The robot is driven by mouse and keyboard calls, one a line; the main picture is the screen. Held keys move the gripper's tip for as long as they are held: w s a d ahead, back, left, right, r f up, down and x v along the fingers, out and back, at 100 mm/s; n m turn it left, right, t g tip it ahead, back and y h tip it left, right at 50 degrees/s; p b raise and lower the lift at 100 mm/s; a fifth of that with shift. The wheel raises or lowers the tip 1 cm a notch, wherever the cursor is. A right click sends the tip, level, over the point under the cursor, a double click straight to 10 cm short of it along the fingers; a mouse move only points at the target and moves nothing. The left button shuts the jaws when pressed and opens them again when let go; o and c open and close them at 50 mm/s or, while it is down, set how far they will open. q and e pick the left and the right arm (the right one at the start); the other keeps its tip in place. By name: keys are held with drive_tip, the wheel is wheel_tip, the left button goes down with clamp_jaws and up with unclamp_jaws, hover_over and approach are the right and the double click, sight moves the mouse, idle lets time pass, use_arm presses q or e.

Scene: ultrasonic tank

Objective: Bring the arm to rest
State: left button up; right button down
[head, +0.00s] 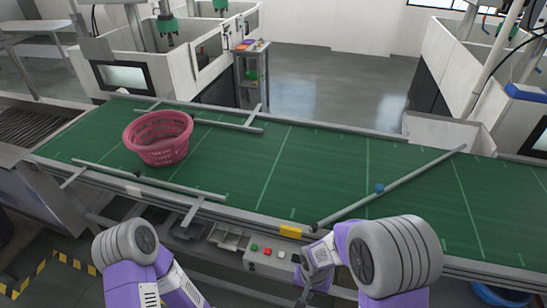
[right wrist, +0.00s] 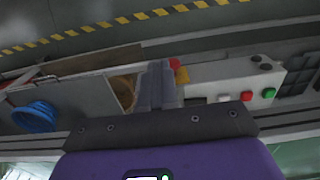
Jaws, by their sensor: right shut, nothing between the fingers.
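My right gripper (right wrist: 157,82) shows in the right wrist view with its grey fingers together and nothing between them. In the head view the right gripper (head: 303,296) is at the bottom edge, hanging in front of the conveyor's near side, and only partly seen. My right arm (head: 395,255), purple and grey, is bent at the lower right. My left arm (head: 125,243) is at the lower left; its gripper is outside the frame.
A green conveyor (head: 330,165) runs across the head view. A pink basket (head: 160,140) stands on it at left. A button panel (head: 268,258) is on the conveyor's near side. A blue coil (right wrist: 35,117) shows in the wrist view.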

use_arm(q)
wheel_tip(320, 180, down, 9)
drive_tip(key=b, duration=0.9)
drive_tip(key=shift+w+f, duration=0.15)
use_arm(e)
drive_tip(key=s+f+y, duration=0.2)
drive_tip(key=s+f, duration=0.3)
drive_tip(key=f, duration=0.6)
drive_tip(key=s+f+y, duration=0.2)
drive_tip(key=s+f, duration=0.2)
drive_tip(key=f, duration=0.7)
drive_tip(key=shift+s+a+f+n+t, duration=0.3)
drive_tip(key=shift+s+a, duration=0.05)
